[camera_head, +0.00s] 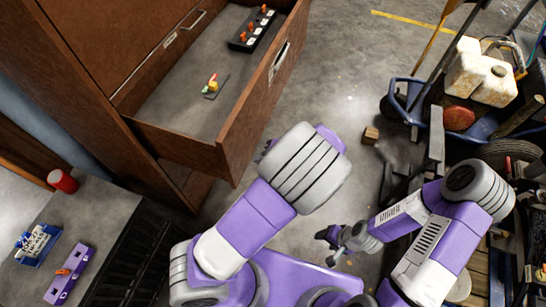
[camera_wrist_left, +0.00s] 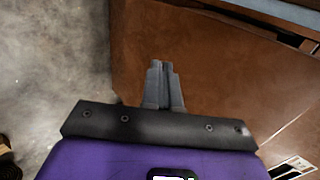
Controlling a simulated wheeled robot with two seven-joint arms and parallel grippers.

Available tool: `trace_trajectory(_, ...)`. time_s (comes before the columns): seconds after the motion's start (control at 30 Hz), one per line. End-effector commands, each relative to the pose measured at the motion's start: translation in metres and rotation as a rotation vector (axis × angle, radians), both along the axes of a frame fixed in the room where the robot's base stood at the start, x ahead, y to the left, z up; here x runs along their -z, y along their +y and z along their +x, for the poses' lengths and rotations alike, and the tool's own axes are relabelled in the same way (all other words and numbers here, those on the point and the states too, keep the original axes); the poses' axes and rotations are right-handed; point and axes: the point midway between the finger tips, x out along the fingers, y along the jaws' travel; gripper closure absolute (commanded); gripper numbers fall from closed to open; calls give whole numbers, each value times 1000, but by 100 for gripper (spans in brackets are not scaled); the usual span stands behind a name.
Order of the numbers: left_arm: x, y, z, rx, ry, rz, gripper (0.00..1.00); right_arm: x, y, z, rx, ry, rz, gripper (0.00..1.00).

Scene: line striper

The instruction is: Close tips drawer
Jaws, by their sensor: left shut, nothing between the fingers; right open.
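The wooden drawer (camera_head: 262,95) stands pulled out from the brown cabinet (camera_head: 85,50) in the head view. Its front carries a metal handle (camera_head: 279,60). Inside are a black tray (camera_head: 254,36) with orange-topped pieces and a small dark card with a yellow, red and green piece (camera_head: 212,84). My left gripper (camera_wrist_left: 162,66) is shut and empty, its fingers before the brown wood panel (camera_wrist_left: 215,65) in the left wrist view; contact cannot be told. In the head view my left wrist mostly hides it, near the drawer's front corner. My right gripper (camera_head: 334,241) is open and empty, low over the floor.
A grey bench (camera_head: 110,200) at lower left holds a red can (camera_head: 63,181), a blue tray (camera_head: 37,245) and a purple block (camera_head: 70,275). A cart with white jugs (camera_head: 480,72) crowds the right. A small wooden block (camera_head: 371,135) lies on otherwise open floor.

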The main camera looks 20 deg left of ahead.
Motion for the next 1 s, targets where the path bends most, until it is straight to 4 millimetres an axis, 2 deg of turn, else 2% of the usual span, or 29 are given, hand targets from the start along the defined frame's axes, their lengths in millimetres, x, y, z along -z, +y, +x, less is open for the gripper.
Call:
trace_trajectory(0.07,14,13,-1,-4,3,3,100,7,0,0,0,0,0,43)
trace_trajectory(0.2,13,34,0,-3,0,-2,100,10,0,0,0,0,0,43)
trace_trajectory(0.33,12,47,1,-2,1,-1,100,12,0,0,0,0,0,43)
trace_trajectory(1.0,11,56,6,16,0,0,100,13,0,0,0,0,0,43)
